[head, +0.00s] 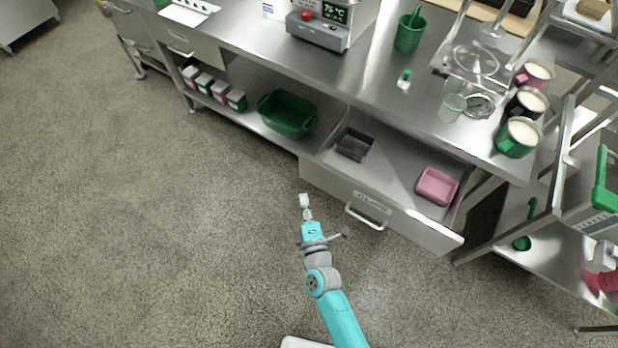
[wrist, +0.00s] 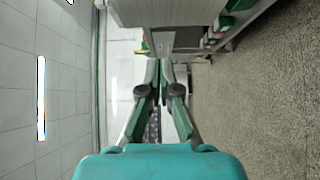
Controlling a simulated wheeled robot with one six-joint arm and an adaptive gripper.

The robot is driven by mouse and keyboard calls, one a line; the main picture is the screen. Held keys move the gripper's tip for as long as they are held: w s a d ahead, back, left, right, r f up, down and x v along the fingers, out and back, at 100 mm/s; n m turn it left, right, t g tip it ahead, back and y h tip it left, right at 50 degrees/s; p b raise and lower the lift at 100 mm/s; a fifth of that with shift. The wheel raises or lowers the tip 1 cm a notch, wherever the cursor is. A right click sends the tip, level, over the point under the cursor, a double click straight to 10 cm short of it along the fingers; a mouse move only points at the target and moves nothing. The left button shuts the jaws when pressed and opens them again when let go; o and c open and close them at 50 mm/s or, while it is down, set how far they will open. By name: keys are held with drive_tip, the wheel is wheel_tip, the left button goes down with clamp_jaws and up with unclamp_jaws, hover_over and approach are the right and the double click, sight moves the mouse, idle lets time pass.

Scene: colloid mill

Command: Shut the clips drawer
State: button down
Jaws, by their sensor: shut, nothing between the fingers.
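The clips drawer (head: 378,207) stands pulled out from under the steel counter in the head view, its label and bar handle (head: 367,216) on the front. Inside it are a dark grey bin (head: 354,144) and a pink bin (head: 437,186). My gripper (head: 304,199) is in front of the drawer, left of the handle, apart from it. In the wrist view my gripper (wrist: 166,62) is shut and empty, its fingertips together. I cannot tell the handle in the wrist view.
The counter (head: 260,40) carries a device with a display (head: 318,25), a green cup (head: 408,32) and several mugs at its right end. A green tub (head: 287,114) sits on the lower shelf. A steel rack (head: 540,225) stands at right. The floor (head: 150,230) at left is clear.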

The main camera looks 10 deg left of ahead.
sight(306, 168)
drive_tip(key=shift+w+a, duration=0.15)
drive_tip(key=shift+w, duration=1.8)
drive_tip(key=shift+w+a, duration=0.1)
drive_tip(key=shift+w, duration=1.8)
